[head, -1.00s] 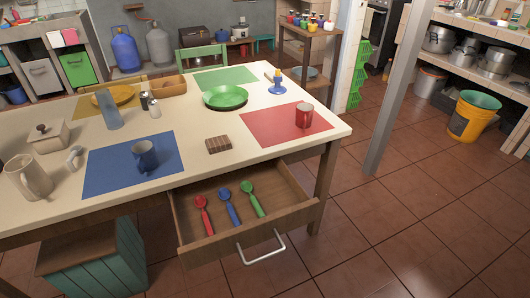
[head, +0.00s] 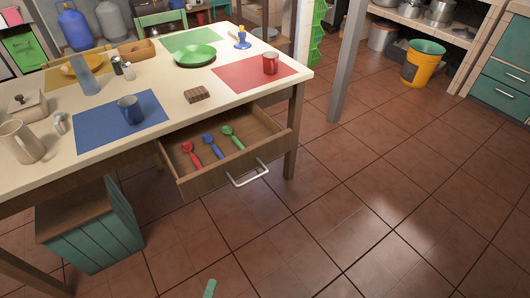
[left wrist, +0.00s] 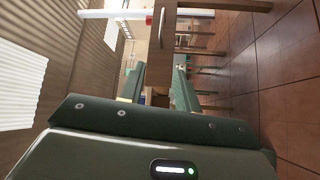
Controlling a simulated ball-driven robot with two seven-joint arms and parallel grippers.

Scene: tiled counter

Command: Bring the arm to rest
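A small green part of my left gripper (head: 209,289) shows at the bottom edge of the head view, over the tiled floor and in front of the open drawer. In the left wrist view its two green fingers (left wrist: 158,88) stand apart with nothing between them. The rest of the left arm is hidden in the head view. My right gripper is not in view.
The wooden drawer (head: 186,184) is pulled out, with red, blue and green spoons inside. The table (head: 165,95) holds plates, mugs and mats. A teal crate (head: 95,240) stands below left. The tiled floor (head: 390,200) is clear on the right.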

